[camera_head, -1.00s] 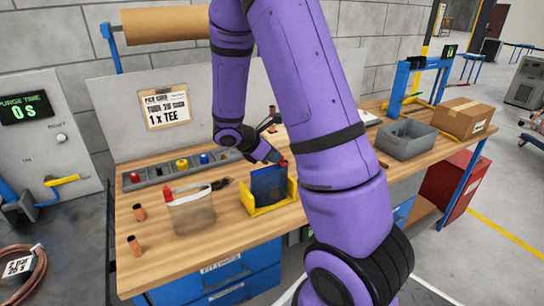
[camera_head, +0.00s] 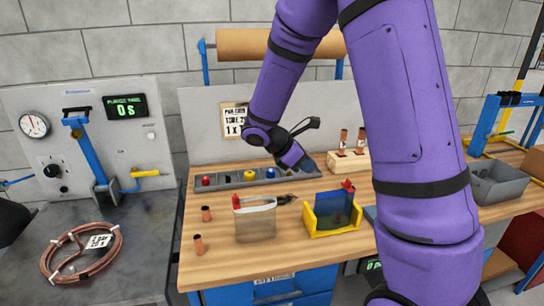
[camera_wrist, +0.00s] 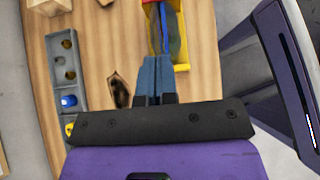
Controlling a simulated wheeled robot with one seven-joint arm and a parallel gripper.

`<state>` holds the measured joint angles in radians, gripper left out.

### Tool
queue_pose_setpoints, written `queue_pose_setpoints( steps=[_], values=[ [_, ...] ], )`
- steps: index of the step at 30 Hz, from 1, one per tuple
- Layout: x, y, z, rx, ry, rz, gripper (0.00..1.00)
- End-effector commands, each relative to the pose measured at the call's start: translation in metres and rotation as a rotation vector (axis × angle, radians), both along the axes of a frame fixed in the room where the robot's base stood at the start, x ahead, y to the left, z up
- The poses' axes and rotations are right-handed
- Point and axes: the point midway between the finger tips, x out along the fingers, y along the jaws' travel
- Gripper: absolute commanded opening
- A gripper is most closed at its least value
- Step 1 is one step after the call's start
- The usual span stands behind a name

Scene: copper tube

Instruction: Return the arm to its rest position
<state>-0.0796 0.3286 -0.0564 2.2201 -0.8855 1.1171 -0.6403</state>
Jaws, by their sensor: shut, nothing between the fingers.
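My purple arm reaches over the workbench (camera_head: 224,262) in the head view. My gripper (camera_head: 308,166) hangs above the back of the bench, near the right end of the grey parts tray (camera_head: 222,183). In the wrist view my gripper (camera_wrist: 160,62) shows with its blue fingers together and nothing between them. Beyond its tips is the yellow holder (camera_wrist: 181,38) with a blue panel in it. The same yellow holder (camera_head: 321,234) stands on the bench in front of my gripper in the head view. My upper arm hides part of the bench on the right.
A wooden block (camera_head: 346,162) holds copper tubes behind my gripper. A grey bin (camera_head: 497,185) is at right. A copper coil (camera_head: 82,252) lies far left.

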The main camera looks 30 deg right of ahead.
Motion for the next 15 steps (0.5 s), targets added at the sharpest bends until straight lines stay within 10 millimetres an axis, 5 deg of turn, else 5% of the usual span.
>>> queue_pose_setpoints(
  steps=[8,15],
  values=[
    [-0.004,0.002,0.007,0.011,-0.029,-0.022,0.0],
    [-0.035,0.015,0.048,0.106,-0.231,-0.183,0.0]
  ],
)
